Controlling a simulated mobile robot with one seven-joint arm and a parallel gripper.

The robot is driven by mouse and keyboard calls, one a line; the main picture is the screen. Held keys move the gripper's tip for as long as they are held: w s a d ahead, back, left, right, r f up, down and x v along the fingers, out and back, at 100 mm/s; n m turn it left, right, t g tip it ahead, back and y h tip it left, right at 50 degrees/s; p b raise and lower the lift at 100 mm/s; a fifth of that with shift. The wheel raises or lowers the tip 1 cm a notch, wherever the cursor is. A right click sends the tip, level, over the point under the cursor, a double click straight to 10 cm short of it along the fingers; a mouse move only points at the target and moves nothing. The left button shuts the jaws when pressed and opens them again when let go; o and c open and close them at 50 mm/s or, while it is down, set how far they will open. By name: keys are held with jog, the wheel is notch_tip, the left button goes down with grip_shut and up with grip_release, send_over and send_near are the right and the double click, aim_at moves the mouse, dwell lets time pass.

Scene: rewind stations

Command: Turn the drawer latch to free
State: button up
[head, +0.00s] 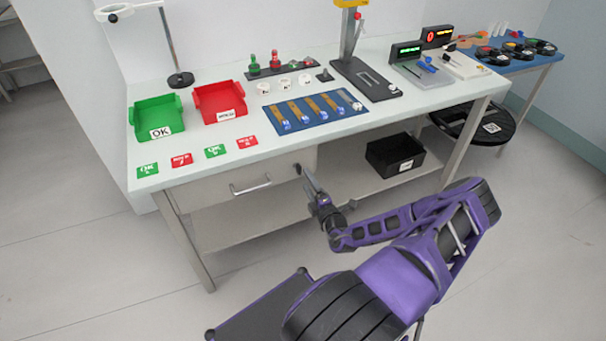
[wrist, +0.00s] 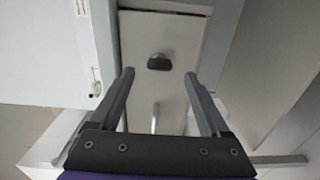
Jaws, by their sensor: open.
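The drawer (head: 215,190) is under the left part of the bench top, with a pale front and a metal bar handle (head: 250,186). It looks closed. The latch (wrist: 159,62) is a small dark knob on the drawer front, ahead of my gripper in the wrist view. In the head view the latch (head: 298,169) is a small dark spot at the drawer's right end, close to my fingertips. My gripper (wrist: 159,76) is open and empty, its fingers to either side of the latch in the picture. Contact is not visible. My gripper (head: 309,180) also shows in the head view.
The bench top (head: 200,165) overhangs the drawer. A black bin (head: 394,155) stands on the lower shelf (head: 240,229) to the right. A green tray (head: 156,118) and a red tray (head: 219,102) are on top. The floor in front of the drawer is clear.

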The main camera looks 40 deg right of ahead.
jog(key=v, duration=1.2)
jog(key=shift+a, duration=0.1)
